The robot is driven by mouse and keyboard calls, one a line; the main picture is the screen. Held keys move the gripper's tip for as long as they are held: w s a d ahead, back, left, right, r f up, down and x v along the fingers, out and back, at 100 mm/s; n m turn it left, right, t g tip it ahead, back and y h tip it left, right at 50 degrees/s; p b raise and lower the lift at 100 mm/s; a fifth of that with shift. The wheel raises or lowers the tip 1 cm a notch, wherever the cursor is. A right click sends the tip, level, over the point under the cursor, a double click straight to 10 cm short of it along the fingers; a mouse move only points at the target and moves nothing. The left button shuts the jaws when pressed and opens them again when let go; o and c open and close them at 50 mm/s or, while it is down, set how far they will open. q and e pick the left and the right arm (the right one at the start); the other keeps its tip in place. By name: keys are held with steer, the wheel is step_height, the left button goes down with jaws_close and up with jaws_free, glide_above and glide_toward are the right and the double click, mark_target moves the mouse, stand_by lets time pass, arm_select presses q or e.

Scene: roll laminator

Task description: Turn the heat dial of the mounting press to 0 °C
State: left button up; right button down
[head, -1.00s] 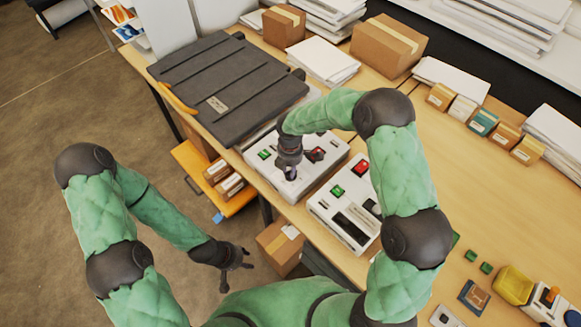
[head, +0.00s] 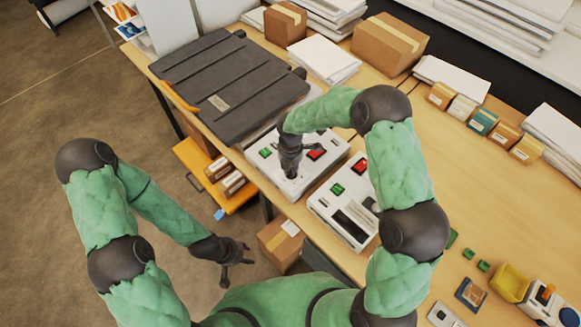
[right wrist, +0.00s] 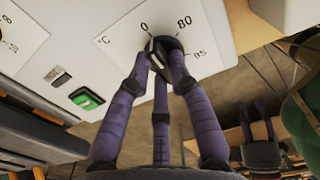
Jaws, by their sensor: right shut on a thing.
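The mounting press's control panel (head: 327,153) is a white box in front of its dark ribbed lid (head: 230,85). In the right wrist view, the black heat dial (right wrist: 166,46) sits on the white panel beside the marks 0, 80 and one more, with °C to the left. My right gripper (head: 291,174) points down at the panel; in the wrist view its fingers (right wrist: 160,70) are closed around the dial. A pale mark shows on the dial's side near the 0, but fingers partly hide the dial. My left gripper (head: 232,264) hangs empty and open beside the table.
A green button (head: 265,153) and a red switch (head: 316,152) are on the same panel. A second white device (head: 346,205) stands close to its right. Cardboard boxes (head: 390,46) and paper stacks lie farther back.

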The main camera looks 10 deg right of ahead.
steer(key=c, duration=1.1)
jaws_free()
step_height(320, 180, up, 12)
